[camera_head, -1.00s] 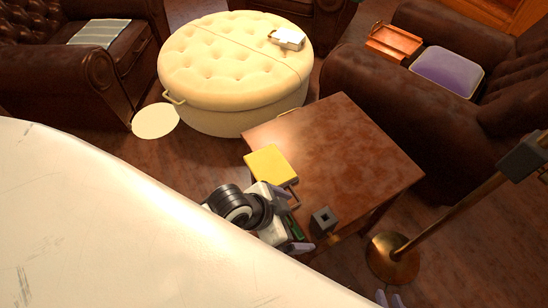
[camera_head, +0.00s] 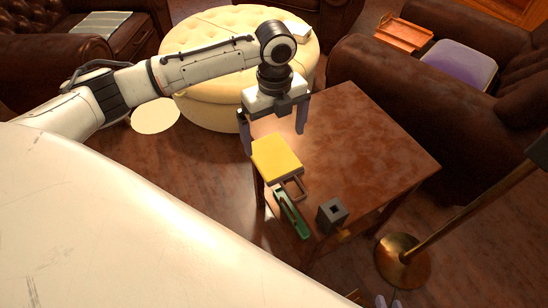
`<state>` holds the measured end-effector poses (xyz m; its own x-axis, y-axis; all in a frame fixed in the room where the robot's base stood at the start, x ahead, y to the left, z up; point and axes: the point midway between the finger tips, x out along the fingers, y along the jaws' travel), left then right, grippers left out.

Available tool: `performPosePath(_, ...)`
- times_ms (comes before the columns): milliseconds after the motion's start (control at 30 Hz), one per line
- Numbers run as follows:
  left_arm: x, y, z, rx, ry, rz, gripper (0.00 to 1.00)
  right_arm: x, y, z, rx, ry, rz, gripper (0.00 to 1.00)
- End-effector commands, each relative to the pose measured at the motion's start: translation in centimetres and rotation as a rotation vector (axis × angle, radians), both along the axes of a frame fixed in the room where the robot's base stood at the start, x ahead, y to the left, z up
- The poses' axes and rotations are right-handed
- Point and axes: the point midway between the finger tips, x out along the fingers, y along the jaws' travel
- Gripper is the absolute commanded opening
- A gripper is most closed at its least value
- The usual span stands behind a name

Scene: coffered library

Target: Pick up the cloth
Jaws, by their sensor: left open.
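A pale grey-green striped cloth (camera_head: 98,26) lies flat on the seat of the brown leather armchair at the far left. My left gripper (camera_head: 273,136) is open and empty, pointing down above the left edge of the wooden table, just behind a yellow book. It is far to the right of the cloth. My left arm reaches across the picture in front of the round cream ottoman. Only small fingertips of my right gripper (camera_head: 388,303) show at the bottom edge, and most of it is out of view.
The wooden table (camera_head: 375,150) holds the yellow book (camera_head: 277,158), a small brown frame (camera_head: 295,189), a green object (camera_head: 291,213) and a dark holed block (camera_head: 331,214). The ottoman (camera_head: 200,110) and a brass lamp base (camera_head: 402,262) stand nearby. A purple cushion (camera_head: 455,68) lies on the right armchair.

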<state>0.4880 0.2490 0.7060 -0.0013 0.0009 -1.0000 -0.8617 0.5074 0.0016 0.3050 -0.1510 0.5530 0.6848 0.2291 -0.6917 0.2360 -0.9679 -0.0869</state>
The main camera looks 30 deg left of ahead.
Motion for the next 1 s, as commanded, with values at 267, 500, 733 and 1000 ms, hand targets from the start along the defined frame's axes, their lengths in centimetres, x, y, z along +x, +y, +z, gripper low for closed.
performPosePath(267,0.0,-0.2,-3.9,-0.001,0.001,-0.001,1.0,0.0,0.0,-0.9,0.002,0.002,-0.001,0.22)
performPosePath(500,0.3,-0.4,-6.6,0.001,0.001,0.001,1.0,0.2,0.0,-1.4,0.004,-0.005,0.0,0.22)
performPosePath(733,0.3,-0.5,-9.0,-0.001,-0.001,0.0,1.0,0.2,-0.1,-1.5,0.004,-0.009,0.001,0.22)
performPosePath(1000,0.3,-0.5,-8.9,0.0,-0.002,0.0,0.85,0.1,-0.2,-1.5,0.004,-0.006,0.002,0.22)
